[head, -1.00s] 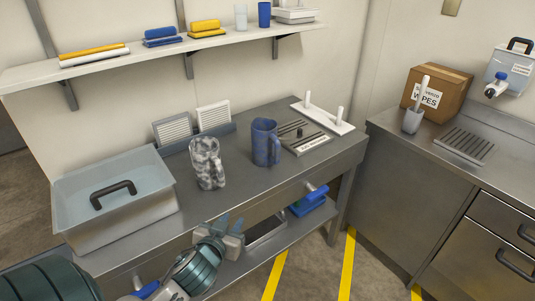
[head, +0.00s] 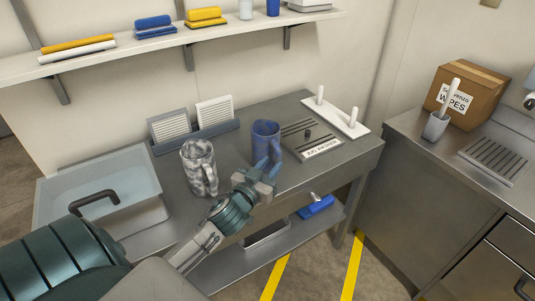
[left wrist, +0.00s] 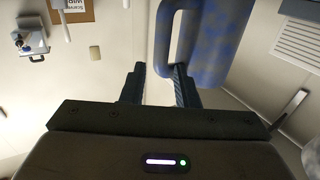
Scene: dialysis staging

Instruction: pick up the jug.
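A blue mottled jug (head: 265,138) stands upright on the steel bench; it also shows at the top of the left wrist view (left wrist: 215,40), its handle facing my fingers. A grey-and-white mottled jug (head: 199,167) stands to its left. My left gripper (head: 268,170) is at the near side of the blue jug and hides part of its lower body. In the left wrist view its two fingers (left wrist: 160,85) are apart, with the handle at or just beyond the tips. I cannot tell whether they touch it. My right gripper is not in view.
A filter rack (head: 195,140) stands behind the jugs. A labelled drain tray (head: 318,149) and white peg board (head: 340,117) are to the right. A wall shelf (head: 130,46) runs above.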

